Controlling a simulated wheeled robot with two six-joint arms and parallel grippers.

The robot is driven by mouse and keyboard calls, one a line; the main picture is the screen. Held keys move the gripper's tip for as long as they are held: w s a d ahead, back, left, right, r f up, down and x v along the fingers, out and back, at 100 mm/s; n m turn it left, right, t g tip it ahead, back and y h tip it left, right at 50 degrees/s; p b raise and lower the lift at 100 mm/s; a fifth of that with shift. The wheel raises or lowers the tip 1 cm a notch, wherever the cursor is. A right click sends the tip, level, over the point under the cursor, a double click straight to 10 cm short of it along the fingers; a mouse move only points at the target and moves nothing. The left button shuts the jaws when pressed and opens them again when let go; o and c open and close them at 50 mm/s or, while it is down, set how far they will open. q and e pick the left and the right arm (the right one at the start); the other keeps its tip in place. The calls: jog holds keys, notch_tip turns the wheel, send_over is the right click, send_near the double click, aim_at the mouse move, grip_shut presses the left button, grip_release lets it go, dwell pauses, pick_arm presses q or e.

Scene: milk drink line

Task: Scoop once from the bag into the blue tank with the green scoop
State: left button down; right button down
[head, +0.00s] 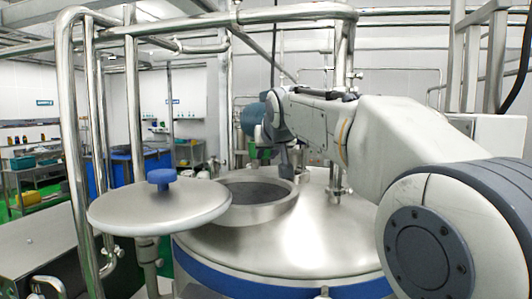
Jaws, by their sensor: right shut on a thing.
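The large steel tank (330,240) with a blue band fills the lower middle of the head view. Its round hatch (282,210) is open, and the inside looks grey. The hatch lid (160,207), with a blue knob, is swung out to the left. My right arm reaches in from the right. My right gripper (284,162) is above the far side of the hatch, shut on the green scoop (264,154). Only a small green part of the scoop shows, so its contents and tilt cannot be told. My left gripper and the bag are not in view.
Steel pipes (72,130) rise at the left and run overhead across the tank. A dark metal box (50,262) is at the lower left. A blue vessel (128,165) and shelves (40,165) stand further back at the left.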

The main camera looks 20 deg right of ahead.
jog(key=shift+d+f+m+y, duration=0.2)
jog(key=shift+f+m+y, duration=0.2)
jog(key=shift+f, duration=0.05)
jog(key=shift+f+m+t+y+b, duration=0.3)
jog(key=shift+f+m+y+b, duration=0.3)
jog(key=shift+b, duration=0.65)
jog(key=shift+d+f+m+t+y+b, duration=0.1)
jog(key=shift+f+m+t+y+b, duration=0.7)
jog(key=shift+m+b, duration=2)
jog(key=shift+d+f+m+t+y+b, duration=0.1)
jog(key=shift+f+m+t+y+b, duration=0.3)
jog(key=shift+m+t+y+b, duration=2.3)
jog(key=shift+d+f+m+g+h+b, duration=0.1)
jog(key=shift+f+m+g+h+b, duration=0.75)
jog(key=shift+b, duration=3.8)
jog(key=shift+s+r+m+t+y, duration=0.1)
jog(key=shift+r+m+t+y, duration=0.15)
jog(key=shift+t+y, duration=0.1)
jog(key=shift+r, duration=0.1)
